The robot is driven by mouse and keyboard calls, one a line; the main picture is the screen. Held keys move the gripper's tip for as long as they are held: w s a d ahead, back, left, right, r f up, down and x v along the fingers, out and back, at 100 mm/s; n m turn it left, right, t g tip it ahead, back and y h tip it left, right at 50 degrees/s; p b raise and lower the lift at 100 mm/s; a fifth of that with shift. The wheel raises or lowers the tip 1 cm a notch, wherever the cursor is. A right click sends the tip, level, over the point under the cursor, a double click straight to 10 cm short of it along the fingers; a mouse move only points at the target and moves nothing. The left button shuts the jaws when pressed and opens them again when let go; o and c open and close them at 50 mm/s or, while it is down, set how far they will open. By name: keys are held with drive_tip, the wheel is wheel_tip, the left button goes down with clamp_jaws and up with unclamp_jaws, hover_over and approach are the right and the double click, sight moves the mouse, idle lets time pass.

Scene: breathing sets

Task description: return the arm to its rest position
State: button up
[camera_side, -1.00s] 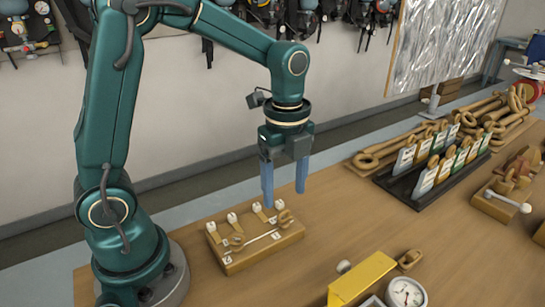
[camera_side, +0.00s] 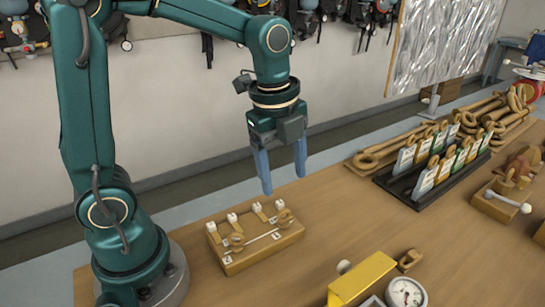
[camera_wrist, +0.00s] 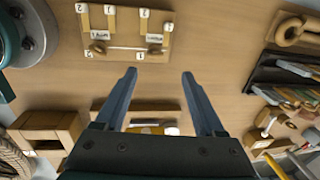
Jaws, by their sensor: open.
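My gripper (camera_side: 283,178) is open and empty, with its two blue fingers apart, pointing down above the table. In the side view it is above and behind a wooden block (camera_side: 235,264) with several white-topped pegs, a thin rod and ring-shaped pieces. The wrist view also shows the open fingers (camera_wrist: 160,80) with bare table between their tips. There the wooden block (camera_wrist: 100,52) lies beyond the fingers, near the top. Nothing is held.
A black rack (camera_side: 403,195) of upright cards stands to the right, with wooden ring-ended pieces (camera_side: 372,157) behind it. A yellow block (camera_side: 361,279) and a round gauge (camera_side: 405,292) sit at the front. Breathing gear hangs on the wall. The table's middle is clear.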

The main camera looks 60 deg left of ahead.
drive_tip(key=s+r+n+t, duration=0.2)
drive_tip(key=s+n+t, duration=0.2)
drive_tip(key=s+n, duration=0.6)
drive_tip(key=n, duration=0.7)
drive_tip(key=shift+d, duration=0.35)
drive_tip(key=shift+r, duration=0.1)
